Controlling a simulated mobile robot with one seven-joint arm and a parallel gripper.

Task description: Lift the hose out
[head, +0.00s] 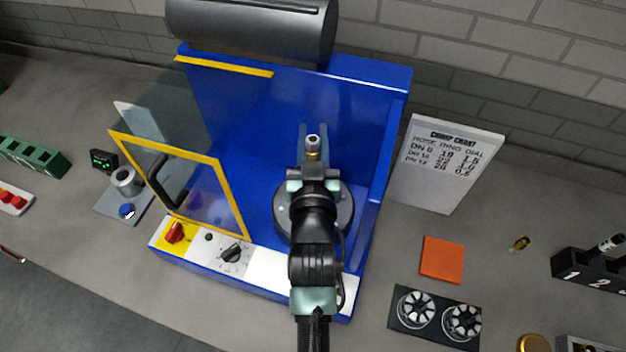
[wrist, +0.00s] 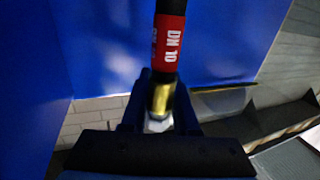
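The hose (wrist: 168,40) shows in the wrist view as a black length with a red band marked "DN 10" and a brass fitting (wrist: 161,98) at its near end. My gripper (wrist: 162,88) has a finger on each side of the fitting and looks shut on it. In the head view my gripper (head: 313,152) is inside the blue machine (head: 265,130), and the hose end (head: 312,142) shows between its fingers. A round dark crimp head (head: 284,213) lies below, mostly covered by my arm. I cannot tell whether the hose is clear of it.
The machine's clear yellow-framed door (head: 190,185) stands open at the left. Its blue walls rise behind and to the right of my gripper. The front panel has a red knob (head: 175,232) and a dial (head: 233,254). A crimp chart (head: 445,165) and an orange pad (head: 442,260) are at the right.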

